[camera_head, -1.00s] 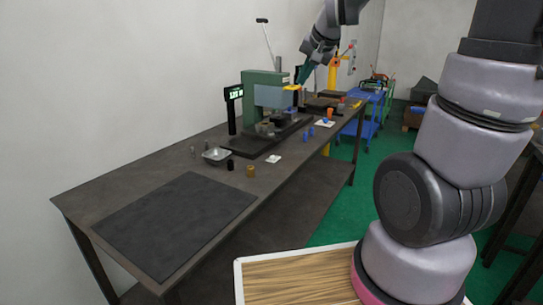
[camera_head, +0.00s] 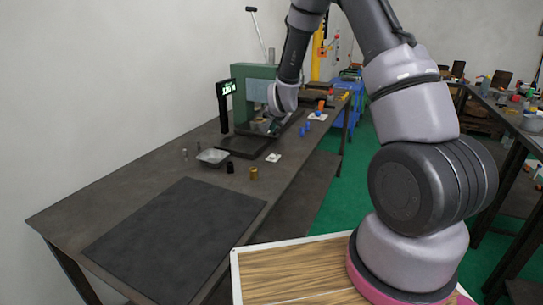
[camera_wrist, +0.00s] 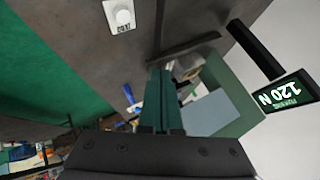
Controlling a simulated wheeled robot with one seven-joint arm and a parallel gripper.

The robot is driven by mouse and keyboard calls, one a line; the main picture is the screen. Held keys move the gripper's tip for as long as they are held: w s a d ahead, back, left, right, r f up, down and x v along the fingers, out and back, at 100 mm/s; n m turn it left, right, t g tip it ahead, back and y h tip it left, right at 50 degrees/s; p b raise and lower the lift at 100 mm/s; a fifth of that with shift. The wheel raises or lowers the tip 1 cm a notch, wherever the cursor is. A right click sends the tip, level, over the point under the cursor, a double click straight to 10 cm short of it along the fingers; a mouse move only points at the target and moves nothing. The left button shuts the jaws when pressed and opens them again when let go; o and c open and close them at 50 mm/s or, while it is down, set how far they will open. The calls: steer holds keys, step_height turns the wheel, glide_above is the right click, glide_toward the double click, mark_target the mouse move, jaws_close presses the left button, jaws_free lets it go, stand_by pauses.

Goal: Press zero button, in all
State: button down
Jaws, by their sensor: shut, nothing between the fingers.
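The zero button is a white round knob on a small white plate (camera_wrist: 122,14) with a short dark label, at the top of the wrist view. In the head view the plate (camera_head: 273,157) lies on the bench near its right edge, in front of the green press. My gripper (camera_wrist: 163,72) has dark green fingers, close together with nothing between them. They point toward the press, to the right of and below the button in the wrist view, apart from it. In the head view the gripper (camera_head: 275,127) is by the press, partly hidden by my wrist.
The green press (camera_head: 241,103) stands on a dark base. A metal tray (camera_head: 212,157), a black cylinder (camera_head: 230,168) and a brass one (camera_head: 253,174) stand nearby. A dark mat (camera_head: 175,240) lies clear in front.

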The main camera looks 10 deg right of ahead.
steer(key=shift+f, duration=0.15)
glide_above(272, 160)
steer(key=shift+d+f, duration=0.1)
steer(key=shift+f, duration=4.25)
steer(key=shift+f, duration=0.4)
steer(key=shift+f, duration=0.6)
steer(key=shift+r, duration=0.1)
steer(key=shift+r, duration=0.85)
steer(key=shift+r, duration=2.55)
